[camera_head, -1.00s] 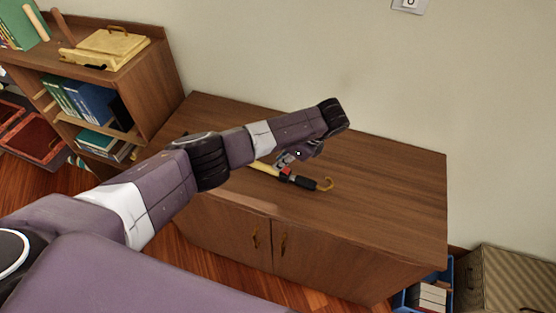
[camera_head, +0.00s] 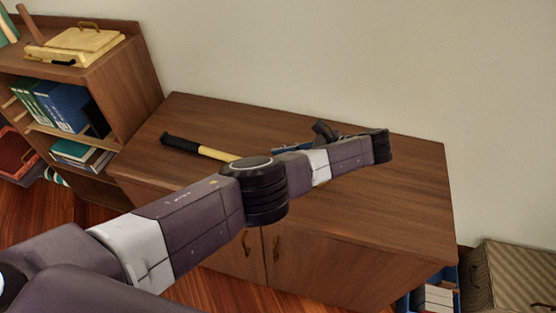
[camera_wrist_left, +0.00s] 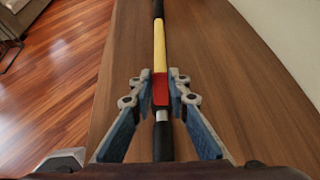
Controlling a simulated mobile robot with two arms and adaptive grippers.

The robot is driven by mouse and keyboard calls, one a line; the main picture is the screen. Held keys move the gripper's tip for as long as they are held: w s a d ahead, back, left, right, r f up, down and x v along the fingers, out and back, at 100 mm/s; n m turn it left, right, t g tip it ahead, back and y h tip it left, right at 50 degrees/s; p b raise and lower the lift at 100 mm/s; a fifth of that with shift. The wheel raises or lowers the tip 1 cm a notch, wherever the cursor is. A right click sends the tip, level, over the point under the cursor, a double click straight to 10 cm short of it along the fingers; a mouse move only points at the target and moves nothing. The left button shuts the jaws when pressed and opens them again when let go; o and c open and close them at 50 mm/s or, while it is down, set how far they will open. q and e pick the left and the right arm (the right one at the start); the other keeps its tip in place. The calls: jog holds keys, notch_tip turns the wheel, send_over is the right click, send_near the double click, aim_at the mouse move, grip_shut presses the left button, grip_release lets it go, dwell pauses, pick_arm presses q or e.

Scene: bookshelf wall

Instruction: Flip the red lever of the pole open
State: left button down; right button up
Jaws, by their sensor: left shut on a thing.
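The pole lies on the wooden cabinet top. In the head view its black end and yellow shaft (camera_head: 217,154) show left of my arm; its red lever and hook end are hidden behind the arm. In the left wrist view the pole runs up the middle, with yellow shaft (camera_wrist_left: 160,45), red lever (camera_wrist_left: 160,93) and a black section (camera_wrist_left: 163,140) nearest me. My left gripper (camera_wrist_left: 158,84) has its fingertips on both sides of the red lever and is shut on it. In the head view the gripper is mostly hidden, with a blue part (camera_head: 292,147) showing behind the arm. My right gripper is out of view.
The cabinet top (camera_head: 400,200) is clear to the right of my arm. A wall (camera_head: 330,60) rises behind it. A bookshelf (camera_head: 130,90) with books and a yellow case (camera_head: 80,45) stands at left. A blue crate (camera_head: 457,275) and striped box (camera_head: 510,280) are at lower right.

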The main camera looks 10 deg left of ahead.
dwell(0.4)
pick_arm(q)
jog(key=c, duration=1.8)
grip_release()
jog(key=shift+c, duration=0.2)
